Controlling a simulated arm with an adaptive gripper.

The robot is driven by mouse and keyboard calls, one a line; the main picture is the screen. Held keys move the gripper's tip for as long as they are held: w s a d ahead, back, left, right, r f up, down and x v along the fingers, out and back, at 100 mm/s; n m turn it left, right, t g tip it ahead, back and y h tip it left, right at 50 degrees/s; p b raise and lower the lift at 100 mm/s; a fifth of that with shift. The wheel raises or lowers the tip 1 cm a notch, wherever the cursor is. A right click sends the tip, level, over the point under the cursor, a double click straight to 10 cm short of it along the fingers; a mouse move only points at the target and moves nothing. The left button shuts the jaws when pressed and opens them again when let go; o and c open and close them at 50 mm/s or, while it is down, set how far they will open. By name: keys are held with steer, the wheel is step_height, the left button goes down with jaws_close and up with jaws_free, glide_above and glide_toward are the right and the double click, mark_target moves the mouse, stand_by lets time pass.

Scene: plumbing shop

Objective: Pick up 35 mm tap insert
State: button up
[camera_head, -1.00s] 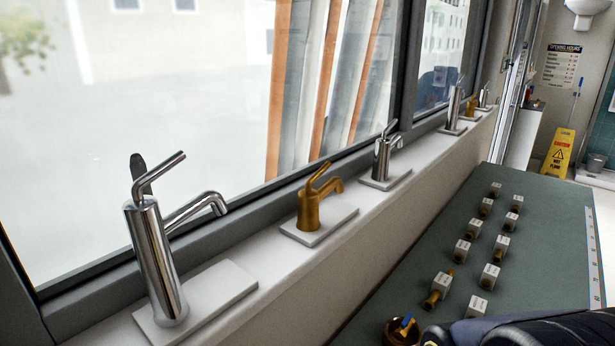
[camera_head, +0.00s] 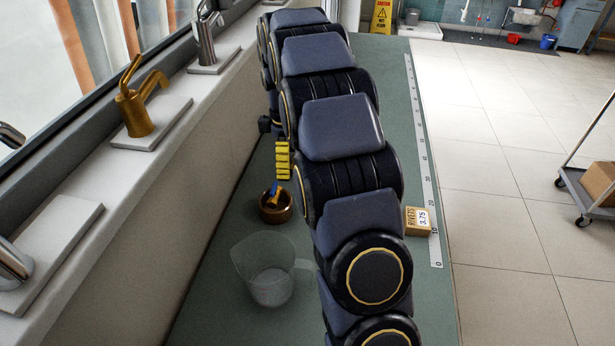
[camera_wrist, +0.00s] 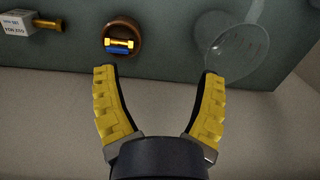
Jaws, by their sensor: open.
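My gripper (camera_wrist: 157,72) is open and empty in the wrist view, its two yellow fingers spread wide. In the head view one yellow finger of my gripper (camera_head: 283,160) shows beside the arm. A brass fitting (camera_wrist: 47,25) lies beside a white labelled block (camera_wrist: 15,24) at the upper left of the wrist view, away from the fingers. The label is too blurred to read, so I cannot tell whether this is the 35 mm insert. In the head view my arm hides the other labelled blocks and fittings.
A brown bowl (camera_head: 264,215) holding a brass and blue piece (camera_wrist: 121,45) stands on the green bench (camera_head: 210,318). A clear jug (camera_head: 262,268) stands in front of it. A rivets box (camera_head: 415,222) lies by the ruler strip (camera_head: 427,160). Taps line the sill on the left.

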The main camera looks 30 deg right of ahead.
steer(key=w+d+f+n, duration=0.2)
steer(key=d+f, duration=0.2)
steer(key=f, duration=0.1)
steer(key=w+d+f+n, duration=0.2)
steer(key=d+f, duration=0.3)
steer(key=w+d+f+n, duration=0.2)
steer(key=d+f, duration=0.3)
steer(key=f, duration=0.1)
steer(key=shift+d+t, duration=0.25)
steer(key=shift+t, duration=0.15)
steer(key=shift+w+d+f, duration=0.1)
steer(key=shift+w+f, duration=0.05)
steer(key=shift+f, duration=1.85)
steer(key=shift+w+d+f, duration=0.1)
steer(key=shift+f, duration=1.9)
steer(key=c, duration=1.2)
